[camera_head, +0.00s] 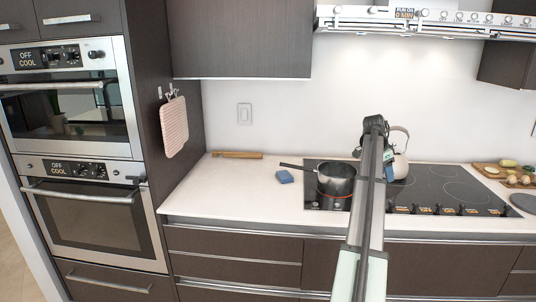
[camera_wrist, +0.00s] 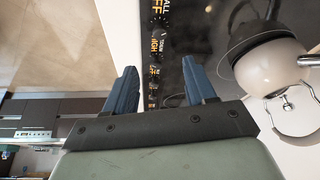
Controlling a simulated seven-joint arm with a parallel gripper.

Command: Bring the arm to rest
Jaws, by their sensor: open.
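My arm rises from the bottom of the head view over the cooktop. My gripper (camera_head: 389,172) is partly hidden behind the arm, beside the kettle. In the wrist view my gripper (camera_wrist: 160,66) has two blue fingers spread apart with nothing between them. Beyond them lie the cooktop's front edge and its labelled knobs. The stacked ovens stand at the left in the head view. The upper oven (camera_head: 72,112) and lower oven (camera_head: 95,228) have shut doors, and both displays read OFF COOL.
A pale kettle (camera_head: 400,145) is close to my gripper and also shows in the wrist view (camera_wrist: 272,72). A pot (camera_head: 336,180) sits on a red-glowing burner of the cooktop (camera_head: 445,186). A blue sponge (camera_head: 285,177) lies left of it. The left counter (camera_head: 235,195) is mostly clear.

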